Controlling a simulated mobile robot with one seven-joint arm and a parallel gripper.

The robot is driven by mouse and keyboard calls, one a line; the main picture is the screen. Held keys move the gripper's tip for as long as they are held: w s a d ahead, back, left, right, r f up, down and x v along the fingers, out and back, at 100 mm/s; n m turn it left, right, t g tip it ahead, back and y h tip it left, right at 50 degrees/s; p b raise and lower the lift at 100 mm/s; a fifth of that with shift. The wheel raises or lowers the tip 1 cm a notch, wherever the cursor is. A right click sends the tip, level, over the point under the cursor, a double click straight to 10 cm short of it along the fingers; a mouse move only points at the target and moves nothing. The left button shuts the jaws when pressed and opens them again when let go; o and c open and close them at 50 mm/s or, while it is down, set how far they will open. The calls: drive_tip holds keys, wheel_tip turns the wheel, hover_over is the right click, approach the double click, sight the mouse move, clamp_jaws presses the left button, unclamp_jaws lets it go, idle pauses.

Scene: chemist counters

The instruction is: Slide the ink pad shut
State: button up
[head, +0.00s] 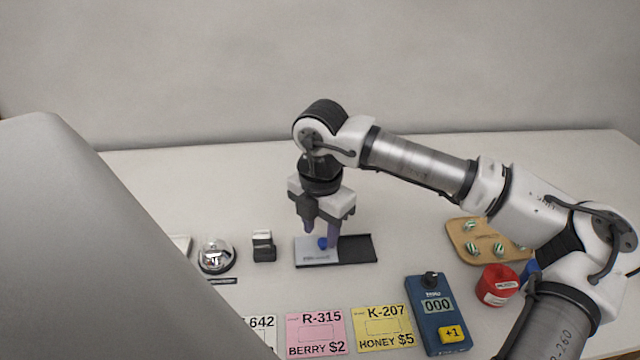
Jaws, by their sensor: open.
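The ink pad is a flat dark tray (358,250) lying on the counter near the middle of the head view. A grey sliding lid (308,250) with a small blue knob (322,243) covers its left part. The right part of the tray is uncovered and dark. My gripper (321,238) points down over the lid with its fingers apart, one on each side of the knob. Whether the fingers touch the knob or the lid cannot be told.
A silver bell (217,254) and a small black-and-white block (263,246) stand to the left. Pink (316,333) and yellow (382,328) cards and a blue counter device (437,315) lie in front. A red tin (497,285) and a wooden board (463,236) are right.

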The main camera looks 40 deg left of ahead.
sight(320, 241)
wheel_tip(320, 241, up, 12)
drive_tip(key=b, duration=0.1)
idle(0.7)
